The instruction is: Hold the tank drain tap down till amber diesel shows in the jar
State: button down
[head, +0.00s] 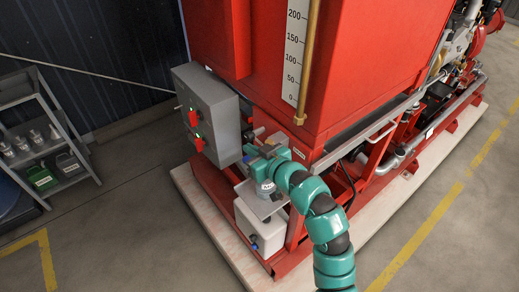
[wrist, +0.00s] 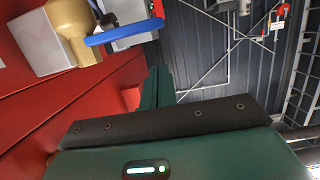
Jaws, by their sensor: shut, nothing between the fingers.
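The drain tap shows in the wrist view as a brass body (wrist: 72,22) with a blue lever (wrist: 122,33). A pale block (wrist: 38,45) sits against the brass on its left; I cannot tell what it is. My gripper (wrist: 158,72) is shut and empty, its dark green fingers together below the blue lever, with a visible gap in the picture. In the head view my gripper (head: 250,158) is under the red tank's (head: 330,70) near corner, beside the grey control box.
The grey control box (head: 208,113) with red switches is close on the left of my gripper. A white box (head: 258,228) sits low on the red skid below my arm. A shelf rack (head: 40,140) stands at the far left. The floor at right is clear.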

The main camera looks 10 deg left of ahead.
jog(key=shift+d+f+p, duration=0.1)
jog(key=shift+f+p, duration=0.55)
jog(key=shift+f, duration=1.1)
jog(key=shift+f+b, duration=0.15)
jog(key=shift+b, duration=0.35)
